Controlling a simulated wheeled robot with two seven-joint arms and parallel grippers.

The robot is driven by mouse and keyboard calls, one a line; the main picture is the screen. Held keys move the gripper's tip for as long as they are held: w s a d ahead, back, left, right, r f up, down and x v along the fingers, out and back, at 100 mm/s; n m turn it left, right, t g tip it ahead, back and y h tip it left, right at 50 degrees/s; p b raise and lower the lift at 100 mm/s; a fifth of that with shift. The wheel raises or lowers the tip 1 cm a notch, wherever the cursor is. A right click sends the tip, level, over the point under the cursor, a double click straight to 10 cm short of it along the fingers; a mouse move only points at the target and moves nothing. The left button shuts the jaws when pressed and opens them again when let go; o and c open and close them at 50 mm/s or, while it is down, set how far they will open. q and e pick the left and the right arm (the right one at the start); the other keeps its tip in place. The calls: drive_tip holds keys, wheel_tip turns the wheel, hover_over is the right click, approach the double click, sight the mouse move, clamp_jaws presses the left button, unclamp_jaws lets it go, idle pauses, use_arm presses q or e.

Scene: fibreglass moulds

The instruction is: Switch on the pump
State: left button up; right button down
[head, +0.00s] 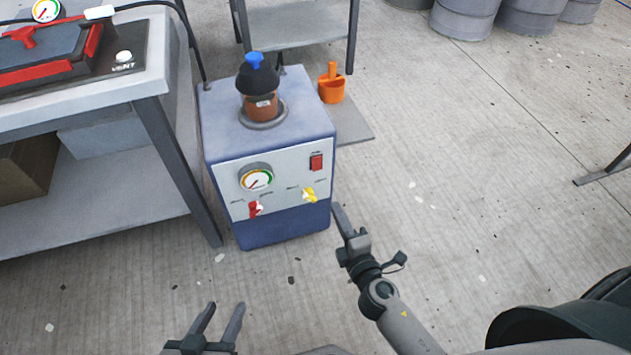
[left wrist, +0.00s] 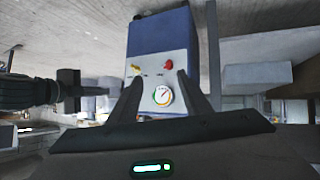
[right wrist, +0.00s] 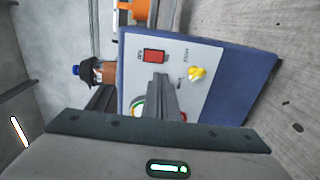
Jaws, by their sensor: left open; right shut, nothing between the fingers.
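The pump is a blue box (head: 270,232) on the floor with a light front panel. The panel carries a red rocker switch (head: 316,162) at upper right, a round gauge (head: 256,178), a red valve handle (head: 255,209) and a yellow valve handle (head: 309,195). My right gripper (head: 338,208) is shut and empty, just in front of the panel's lower right. In the right wrist view its fingers partly cover the gauge, and the red switch (right wrist: 154,56) shows beyond them. My left gripper (head: 224,306) is open and empty, low and apart from the pump.
A workbench (head: 160,75) with a red-edged mould stands at the left, its leg close to the pump. A brown jar with a black cap (head: 261,105) sits on the pump. An orange container (head: 332,88) stands behind it. Grey drums (head: 465,18) stand far back. Floor at right is mostly clear.

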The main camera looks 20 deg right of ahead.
idle(0.3)
approach(317, 169)
drive_tip(key=w, duration=0.4)
drive_tip(key=shift+w+f, duration=0.2)
drive_tip(key=shift+w, duration=0.1)
drive_tip(key=shift+w+f, duration=0.1)
drive_tip(key=shift+w, duration=0.3)
drive_tip(key=shift+w+a, duration=0.1)
drive_tip(key=shift+w, duration=0.4)
